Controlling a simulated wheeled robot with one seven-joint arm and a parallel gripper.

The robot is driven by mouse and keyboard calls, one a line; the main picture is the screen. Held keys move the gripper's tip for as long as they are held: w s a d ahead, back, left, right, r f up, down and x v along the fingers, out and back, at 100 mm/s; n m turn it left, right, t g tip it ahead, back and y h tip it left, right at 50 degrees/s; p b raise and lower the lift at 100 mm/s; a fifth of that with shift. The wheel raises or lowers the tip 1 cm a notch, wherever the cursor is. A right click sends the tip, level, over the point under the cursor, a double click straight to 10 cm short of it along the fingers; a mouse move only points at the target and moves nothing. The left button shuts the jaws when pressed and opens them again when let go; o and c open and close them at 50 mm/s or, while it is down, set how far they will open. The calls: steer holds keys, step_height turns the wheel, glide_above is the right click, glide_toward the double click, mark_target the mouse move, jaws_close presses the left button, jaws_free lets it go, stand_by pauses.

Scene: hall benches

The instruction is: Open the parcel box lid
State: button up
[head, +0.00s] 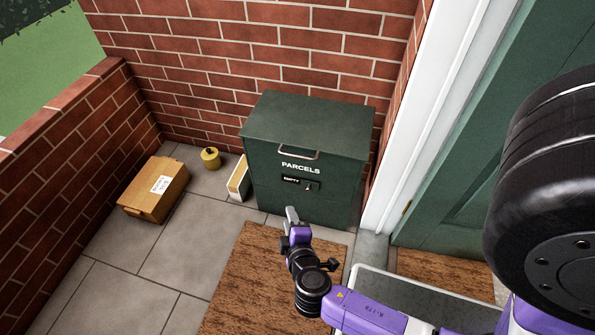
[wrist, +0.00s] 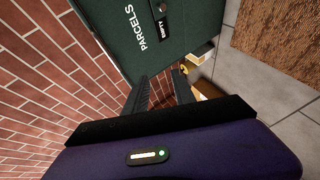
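The dark green parcel box (head: 335,190) stands on the paved floor against the brick wall, with "PARCELS" and a small "EMPTY" sign on its front. Its lid (head: 310,122) lies flat and looks closed. A metal loop handle (head: 299,153) sits at the lid's front edge. My gripper (head: 291,216) is in front of the box, lower than the handle and apart from it. In the wrist view my gripper (wrist: 162,90) shows two dark fingers spread apart with nothing between them. The box front (wrist: 135,35) shows tilted beyond them; the handle is not visible there.
A cardboard parcel (head: 150,195), a yellow roll-like object (head: 210,158) and a pale narrow box (head: 238,182) lie left of the parcel box. A brown doormat (head: 260,285) lies in front. A green door (head: 470,150) with a white frame (head: 425,110) stands close on the right.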

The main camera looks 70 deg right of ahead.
steer(key=shift+w+d+r+m+g+h+b, duration=0.75)
steer(key=shift+d+h+b, duration=0.95)
steer(key=shift+d, duration=1.6)
steer(key=shift+w+d+r+m+g+h+b, duration=0.4)
steer(key=shift+w+d+g+h+b, duration=0.8)
steer(key=shift+d+b, duration=1.45)
steer(key=shift+w+d+r+m+g+h+b, duration=0.35)
steer(key=shift+w+d+r+g+h+b, duration=0.75)
steer(key=shift+d, duration=2.8)
steer(key=shift+s+f+h, duration=0.35)
steer(key=shift+h, duration=0.25)
jaws_close()
steer(key=shift+t, duration=0.35)
